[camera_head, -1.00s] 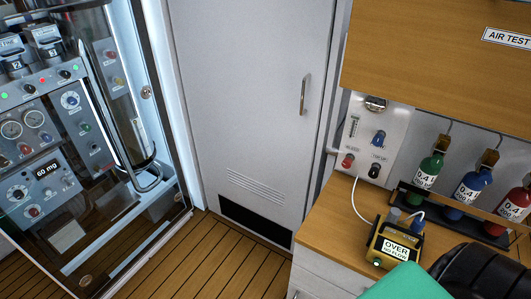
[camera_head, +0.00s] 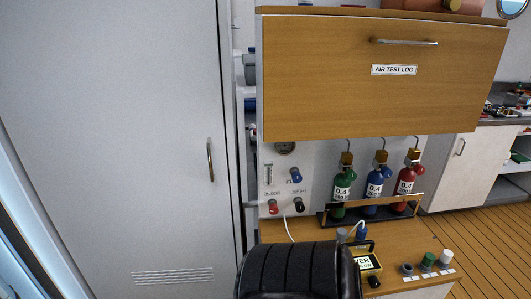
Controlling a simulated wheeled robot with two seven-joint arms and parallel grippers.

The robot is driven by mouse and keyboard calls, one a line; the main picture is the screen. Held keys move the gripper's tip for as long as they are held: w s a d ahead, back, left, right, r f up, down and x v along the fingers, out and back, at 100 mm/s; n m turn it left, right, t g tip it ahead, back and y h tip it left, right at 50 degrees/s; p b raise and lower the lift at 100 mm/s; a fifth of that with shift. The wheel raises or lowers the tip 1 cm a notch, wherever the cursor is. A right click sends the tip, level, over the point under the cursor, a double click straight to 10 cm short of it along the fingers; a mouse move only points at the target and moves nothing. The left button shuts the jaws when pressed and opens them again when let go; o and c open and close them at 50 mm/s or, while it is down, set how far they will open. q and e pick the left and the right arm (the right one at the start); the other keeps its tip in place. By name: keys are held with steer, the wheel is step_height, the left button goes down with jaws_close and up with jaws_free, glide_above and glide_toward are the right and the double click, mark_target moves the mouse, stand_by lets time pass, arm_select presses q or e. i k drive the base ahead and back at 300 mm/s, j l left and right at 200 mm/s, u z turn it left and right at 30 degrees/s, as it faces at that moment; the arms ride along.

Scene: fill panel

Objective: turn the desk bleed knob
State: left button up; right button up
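A small white panel (camera_head: 268,203) is mounted on the wall above the wooden desk (camera_head: 400,262). It carries a red knob (camera_head: 273,206), a black knob (camera_head: 299,205) and a blue knob (camera_head: 296,175). A round gauge (camera_head: 285,148) sits at its top, partly cut off by the cabinet above. The small labels are too blurred to read, so I cannot tell which knob is the bleed knob. Neither of my grippers is in view.
A dark ribbed, padded shape (camera_head: 295,272) blocks the desk's left front. Green, blue and red bottles (camera_head: 374,190) stand in a rack. A yellow meter (camera_head: 368,262) and small caps (camera_head: 428,262) are on the desk. A wooden cabinet (camera_head: 350,100) overhangs it. Floor shows at right.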

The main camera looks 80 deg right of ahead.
mark_target(273, 209)
steer(key=i+z, duration=0.25)
steer(key=z, duration=0.25)
steer(key=i+z, duration=0.25)
steer(key=z, duration=0.25)
steer(key=i+j+z, duration=0.15)
steer(key=z, duration=0.35)
steer(key=i, duration=0.05)
